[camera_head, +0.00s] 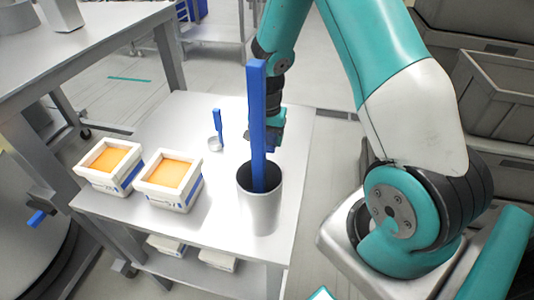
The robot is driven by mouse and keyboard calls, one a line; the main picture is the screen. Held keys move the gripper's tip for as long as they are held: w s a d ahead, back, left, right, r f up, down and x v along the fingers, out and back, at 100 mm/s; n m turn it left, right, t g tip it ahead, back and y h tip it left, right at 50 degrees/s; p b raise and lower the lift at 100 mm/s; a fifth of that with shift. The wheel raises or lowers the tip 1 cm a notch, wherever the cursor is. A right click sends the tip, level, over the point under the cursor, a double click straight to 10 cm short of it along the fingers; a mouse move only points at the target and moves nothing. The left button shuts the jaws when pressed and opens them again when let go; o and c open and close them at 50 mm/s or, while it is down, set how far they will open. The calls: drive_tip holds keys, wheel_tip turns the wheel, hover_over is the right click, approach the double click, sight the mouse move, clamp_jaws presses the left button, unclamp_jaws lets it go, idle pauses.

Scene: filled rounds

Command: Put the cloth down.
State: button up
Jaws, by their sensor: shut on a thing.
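My gripper (268,130) is over the grey metal table, behind a tall blue handle that partly hides it. It is shut on a small blue-teal piece (278,114), which I take to be the cloth. Only a little of the cloth shows, and its lower edge is too small to judge. I cannot tell whether it touches the table (232,115).
The blue handle (258,110) stands upright in a metal cylinder (262,212) at the table's front. Two white tubs (172,200) with orange contents stand at the left. A small metal cup (215,144) with a blue handle stands behind. Grey crates (497,95) are at the right.

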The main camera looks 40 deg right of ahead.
sight(268, 136)
wheel_tip(268, 136, down, 7)
drive_tip(key=shift+f, duration=0.15)
idle(0.4)
drive_tip(key=shift+f, duration=0.15)
drive_tip(key=o, duration=1.1)
drive_tip(key=shift+c, duration=0.2)
wheel_tip(268, 136, up, 12)
drive_tip(key=shift+r+b, duration=0.2)
drive_tip(key=shift+b, duration=0.3)
